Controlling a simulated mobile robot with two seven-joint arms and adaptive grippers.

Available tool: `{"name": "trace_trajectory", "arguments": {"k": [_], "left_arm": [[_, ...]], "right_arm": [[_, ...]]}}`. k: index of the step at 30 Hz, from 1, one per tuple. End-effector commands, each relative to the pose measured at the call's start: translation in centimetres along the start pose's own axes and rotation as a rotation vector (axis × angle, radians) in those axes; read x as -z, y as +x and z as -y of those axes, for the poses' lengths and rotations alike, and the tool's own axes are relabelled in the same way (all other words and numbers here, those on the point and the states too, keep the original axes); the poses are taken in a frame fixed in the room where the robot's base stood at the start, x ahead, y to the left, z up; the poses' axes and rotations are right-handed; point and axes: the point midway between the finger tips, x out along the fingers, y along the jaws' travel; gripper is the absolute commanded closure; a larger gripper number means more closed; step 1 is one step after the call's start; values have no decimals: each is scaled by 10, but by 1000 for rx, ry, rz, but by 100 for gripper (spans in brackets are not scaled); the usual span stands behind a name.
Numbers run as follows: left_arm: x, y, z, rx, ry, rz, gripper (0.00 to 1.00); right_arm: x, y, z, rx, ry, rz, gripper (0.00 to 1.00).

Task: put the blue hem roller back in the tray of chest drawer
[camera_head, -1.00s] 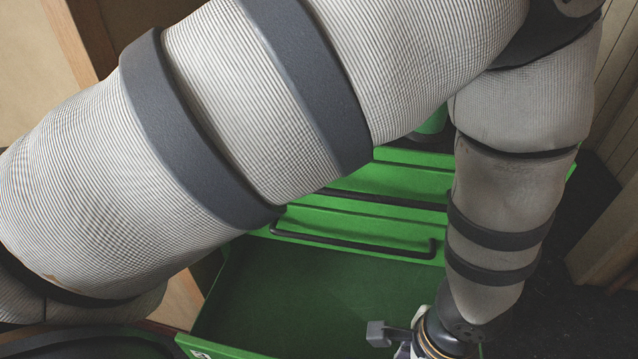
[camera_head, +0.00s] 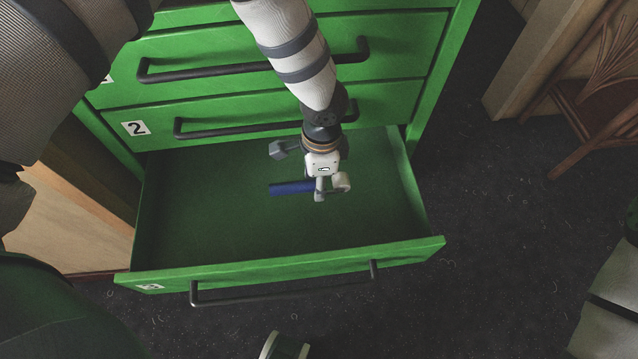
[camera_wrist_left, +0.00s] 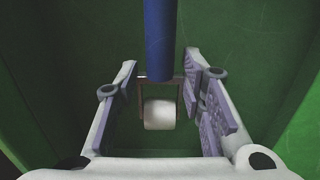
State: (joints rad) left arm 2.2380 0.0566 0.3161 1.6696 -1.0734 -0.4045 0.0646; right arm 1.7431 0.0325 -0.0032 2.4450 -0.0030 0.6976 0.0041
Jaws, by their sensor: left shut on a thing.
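The blue hem roller (camera_head: 290,187) has a blue handle and a white roll; in the head view it lies level, handle to the left. It also shows in the left wrist view (camera_wrist_left: 160,42), handle away and white roll between the fingers. My left gripper (camera_head: 322,184) reaches down from the back and is shut on the roller near its white end. It is over the open bottom tray (camera_head: 230,272) of the green chest. I cannot tell whether the roller touches the tray floor.
The two drawers (camera_head: 250,70) above the tray are shut, with dark bar handles. The tray floor (camera_head: 200,215) is bare around the roller. A wicker chair (camera_head: 600,100) stands at the right. Dark floor (camera_head: 480,230) is clear beside the chest.

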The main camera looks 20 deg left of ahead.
Motion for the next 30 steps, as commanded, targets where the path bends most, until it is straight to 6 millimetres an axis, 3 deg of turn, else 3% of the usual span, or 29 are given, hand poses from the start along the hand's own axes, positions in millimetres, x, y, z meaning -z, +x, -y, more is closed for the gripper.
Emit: {"name": "trace_trajectory", "arguments": {"k": [1, 3, 24, 25, 27, 30], "left_arm": [[0, 16, -4, -9, 2, 4, 92], [1, 25, -4, -7, 3, 3, 92], [2, 36, -3, -3, 2, 0, 92], [2, 36, -3, -3, 2, 0, 57], [2, 35, -3, -3, 2, 0, 44], [2, 35, -3, -3, 2, 0, 44]], "right_arm": [[-1, 5, 0, 0, 0, 9, 60], [-2, 6, 0, -1, -1, 13, 60], [-3, 11, 0, -1, -1, 22, 60], [-3, 11, 0, -1, -1, 21, 60], [-3, 11, 0, -1, -1, 21, 60], [-3, 11, 0, -1, -1, 21, 60]]}}
